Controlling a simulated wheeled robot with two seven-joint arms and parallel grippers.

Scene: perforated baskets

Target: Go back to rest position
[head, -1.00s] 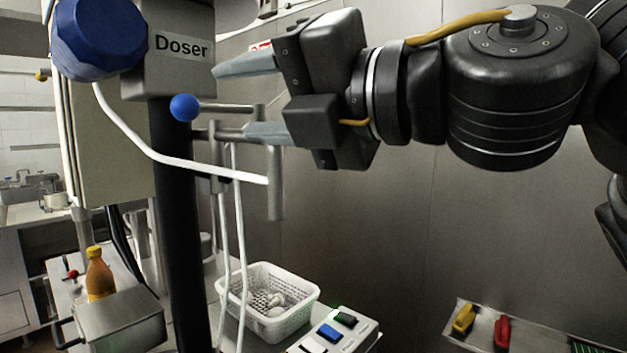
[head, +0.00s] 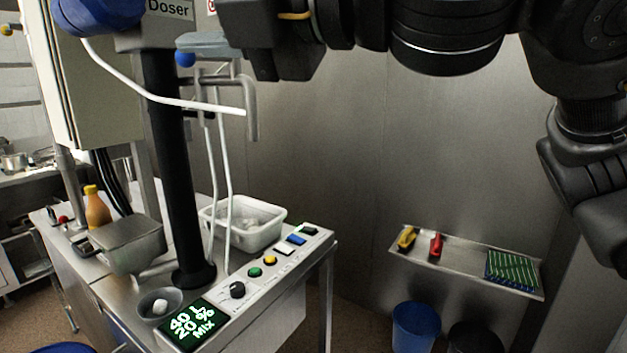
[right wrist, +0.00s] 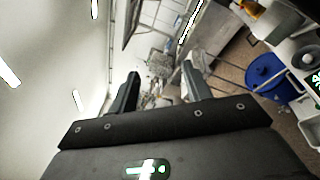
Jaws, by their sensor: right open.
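My right gripper (right wrist: 161,88) shows in the right wrist view with its two dark fingers apart and nothing between them. In the head view my right arm comes in from the right along the top edge, and the gripper is partly cut off there. One grey finger of it shows near the black post of the machine marked Doser (head: 170,9). I cannot tell whether that finger touches the machine. A blue ball knob (head: 185,59) sits just below the finger. My left gripper is not in view.
A white perforated basket (head: 262,237) stands on the steel machine table, behind a control panel (head: 262,272) with a lit display. A wall shelf (head: 462,267) holds a yellow and a red item and a green striped pad. A blue bin (head: 415,325) stands below. The wall between is clear.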

